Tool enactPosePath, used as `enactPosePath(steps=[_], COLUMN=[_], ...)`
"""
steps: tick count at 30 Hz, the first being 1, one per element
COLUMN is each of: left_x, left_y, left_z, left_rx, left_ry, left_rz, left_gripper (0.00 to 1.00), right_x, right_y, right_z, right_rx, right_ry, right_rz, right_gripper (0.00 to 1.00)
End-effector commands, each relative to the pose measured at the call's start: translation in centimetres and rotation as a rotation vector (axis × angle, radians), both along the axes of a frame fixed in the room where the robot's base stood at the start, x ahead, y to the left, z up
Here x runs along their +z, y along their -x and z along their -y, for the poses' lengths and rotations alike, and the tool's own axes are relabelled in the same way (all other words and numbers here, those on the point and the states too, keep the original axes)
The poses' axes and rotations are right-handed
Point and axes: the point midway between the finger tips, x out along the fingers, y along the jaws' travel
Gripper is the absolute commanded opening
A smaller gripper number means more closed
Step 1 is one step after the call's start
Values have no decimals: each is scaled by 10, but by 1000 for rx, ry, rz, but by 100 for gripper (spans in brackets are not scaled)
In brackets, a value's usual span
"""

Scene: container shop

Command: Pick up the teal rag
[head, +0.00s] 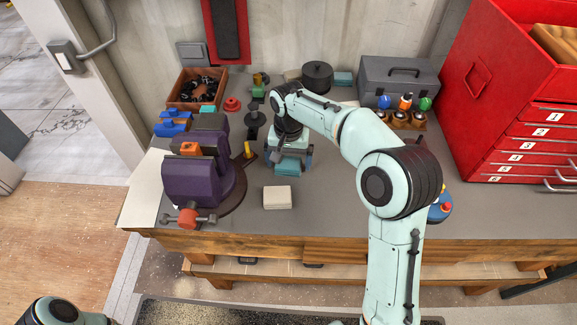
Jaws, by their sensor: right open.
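A folded teal rag (288,166) lies on the grey workbench top, just behind a folded cream rag. My right gripper (289,160) is above it, pointing down, with its two fingers apart on the left and right of the rag. The fingers look open, and the gripper body hides the rear part of the rag. I cannot tell whether the fingertips touch the rag or the bench. My left gripper is not in view; only a piece of my left arm shows at the lower left.
A purple vise (202,180) stands close on the left. The cream rag (277,197) lies in front. Behind are a bin of black parts (184,103), a dark round container (317,78) and a grey toolbox (397,84). A red drawer cabinet (510,110) stands right.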

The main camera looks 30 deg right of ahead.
Motion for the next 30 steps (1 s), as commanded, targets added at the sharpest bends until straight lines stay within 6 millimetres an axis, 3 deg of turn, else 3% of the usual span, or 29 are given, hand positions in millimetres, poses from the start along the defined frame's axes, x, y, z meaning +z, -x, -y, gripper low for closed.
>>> enactPosePath(steps=[10, 15, 25, 30], left_x=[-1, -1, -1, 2], left_y=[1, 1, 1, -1], left_z=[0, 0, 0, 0], left_rx=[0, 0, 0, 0], left_ry=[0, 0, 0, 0], left_rz=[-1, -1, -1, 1], left_gripper=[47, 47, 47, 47], right_x=[-9, -9, -8, 3], right_y=[0, 0, 0, -1], right_z=[0, 0, 0, 0], right_rx=[0, 0, 1, 1], right_ry=[0, 0, 0, 0], right_rz=[2, 1, 0, 4], right_gripper=[97, 47, 46, 46])
